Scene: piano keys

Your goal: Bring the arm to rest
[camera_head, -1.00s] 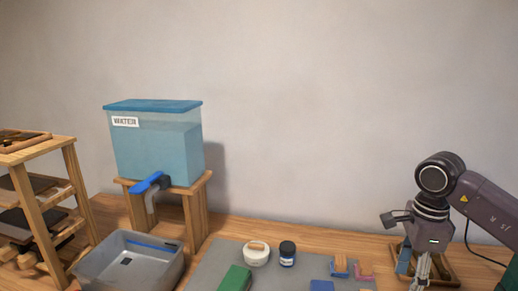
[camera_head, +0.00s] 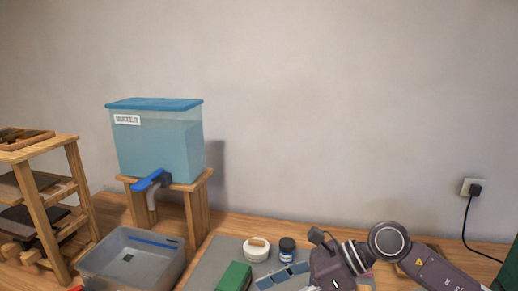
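My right arm comes in from the right, low over the table, with its round wrist joint at the right of the head view. My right gripper (camera_head: 290,276) points left and down over the grey mat (camera_head: 212,262). Its fingers are small and partly cut off by the bottom edge, so I cannot tell whether they are open or hold anything. Part of the mat and the small items on it are hidden behind the gripper and wrist. My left gripper is not in view.
A water tank (camera_head: 158,145) with a blue tap stands on a wooden stand (camera_head: 197,212). A grey basin (camera_head: 133,262) sits below it. A wooden rack (camera_head: 40,195) is at the left. A white jar (camera_head: 256,250), dark jar (camera_head: 287,250) and green block (camera_head: 235,277) are close to the gripper.

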